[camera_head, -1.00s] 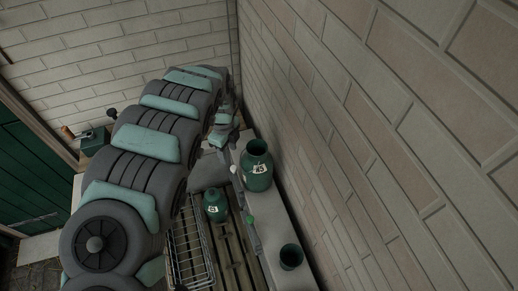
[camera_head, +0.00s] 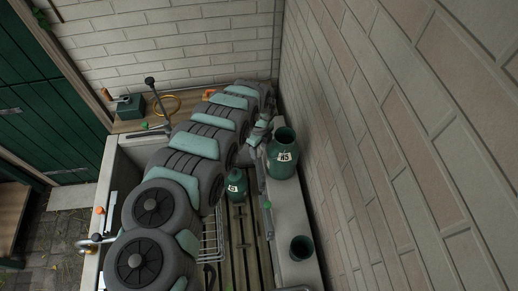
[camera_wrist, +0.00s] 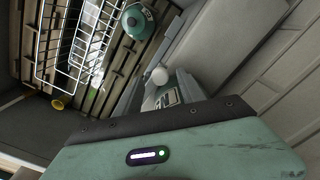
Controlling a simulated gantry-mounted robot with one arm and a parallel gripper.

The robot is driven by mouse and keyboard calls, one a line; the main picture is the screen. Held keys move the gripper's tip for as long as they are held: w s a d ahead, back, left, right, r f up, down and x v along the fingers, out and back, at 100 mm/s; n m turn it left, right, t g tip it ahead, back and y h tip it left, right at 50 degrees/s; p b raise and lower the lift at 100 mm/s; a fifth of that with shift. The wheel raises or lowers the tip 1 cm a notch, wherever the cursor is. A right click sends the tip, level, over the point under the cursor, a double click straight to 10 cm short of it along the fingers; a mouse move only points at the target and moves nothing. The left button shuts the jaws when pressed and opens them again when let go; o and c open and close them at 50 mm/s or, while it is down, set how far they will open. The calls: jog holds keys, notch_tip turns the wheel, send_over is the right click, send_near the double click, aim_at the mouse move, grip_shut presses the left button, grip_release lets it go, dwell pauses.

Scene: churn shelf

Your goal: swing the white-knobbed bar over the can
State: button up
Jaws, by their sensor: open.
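The white knob (camera_wrist: 159,76) shows in the wrist view, just beyond the tips of my gripper (camera_wrist: 168,92). My gripper is open and nothing is held. I cannot tell whether it touches the knob. The bar under the knob is mostly hidden by my gripper. In the head view my arm covers the knob. A small green can (camera_head: 236,187) with a white label stands upright on the wooden slats, beside the ledge; its top also shows in the wrist view (camera_wrist: 138,22).
A large green churn (camera_head: 283,158) and an open green pot (camera_head: 302,248) stand on the pale ledge (camera_head: 286,213) by the brick wall. A green knob (camera_head: 267,205) sits on the ledge's side. A wire rack (camera_wrist: 72,42) lies left of the can.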

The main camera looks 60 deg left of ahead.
jog(key=shift+f, duration=0.55)
jog(key=shift+c, duration=0.6)
grip_shut()
dwell(0.6)
